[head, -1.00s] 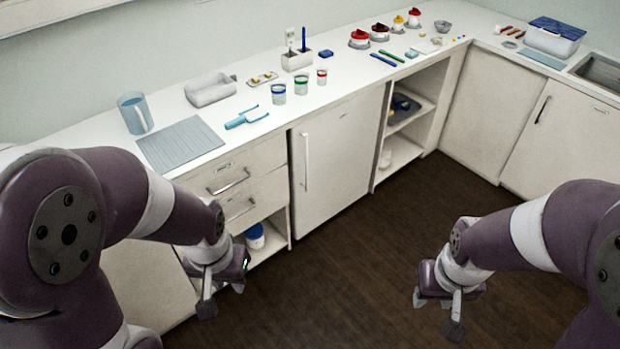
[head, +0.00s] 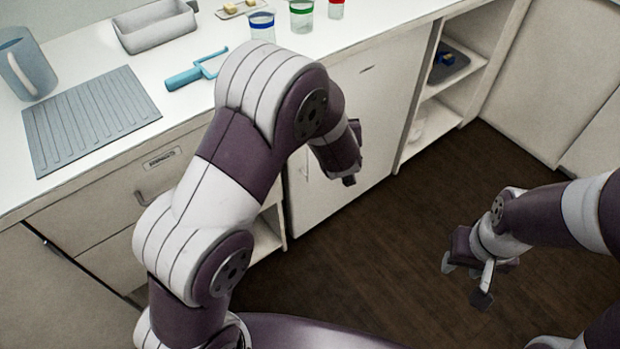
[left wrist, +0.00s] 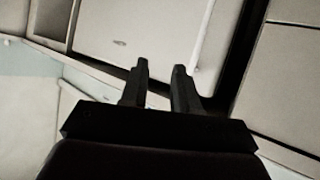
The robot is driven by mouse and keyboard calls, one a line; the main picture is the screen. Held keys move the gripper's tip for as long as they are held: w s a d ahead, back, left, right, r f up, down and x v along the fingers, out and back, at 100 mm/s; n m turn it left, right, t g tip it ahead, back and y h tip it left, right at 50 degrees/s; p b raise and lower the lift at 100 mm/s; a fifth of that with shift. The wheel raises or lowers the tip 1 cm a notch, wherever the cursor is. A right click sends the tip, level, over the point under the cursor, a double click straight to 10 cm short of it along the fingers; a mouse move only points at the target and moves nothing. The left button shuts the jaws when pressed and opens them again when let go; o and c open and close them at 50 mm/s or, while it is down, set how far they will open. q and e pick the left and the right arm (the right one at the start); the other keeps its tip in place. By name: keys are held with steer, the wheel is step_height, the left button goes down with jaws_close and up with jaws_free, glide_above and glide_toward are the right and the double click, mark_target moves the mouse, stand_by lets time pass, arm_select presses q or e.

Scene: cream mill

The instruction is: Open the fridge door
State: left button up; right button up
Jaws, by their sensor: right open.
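The fridge is the white cabinet-like unit under the counter. Its door (head: 372,105) is closed in the head view, and my left arm covers its left part. Its thin vertical handle shows in the left wrist view (left wrist: 205,38), up and to the right of my left gripper's fingers. My left gripper (left wrist: 161,70) has its two fingers apart with nothing between them. In the head view it is in front of the door, its tips mostly hidden. My right gripper (head: 465,282) is open and empty over the dark floor, away from the fridge.
Drawers (head: 150,185) stand left of the fridge and an open shelf unit (head: 450,90) right of it. The counter above holds a grey ribbed mat (head: 88,118), a jug (head: 27,65), a tray (head: 155,27), a blue-handled tool (head: 190,76) and cups. The floor (head: 400,240) before the fridge is clear.

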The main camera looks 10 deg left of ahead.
arm_select(q)
step_height(320, 180, down, 18)
steer(key=s+n+t+y+b, duration=0.1)
steer(key=n+y+b, duration=0.3)
steer(key=y+b, duration=0.7)
steer(key=w+a+h+b, duration=0.1)
steer(key=w+a+b, duration=0.4)
steer(key=w+a, duration=0.3)
steer(key=shift+w+a+h+b, duration=0.3)
steer(key=shift+w+h+b, duration=0.1)
steer(key=shift+w, duration=0.15)
jaws_close()
arm_select(e)
step_height(320, 180, down, 22)
steer(key=shift+f, duration=0.15)
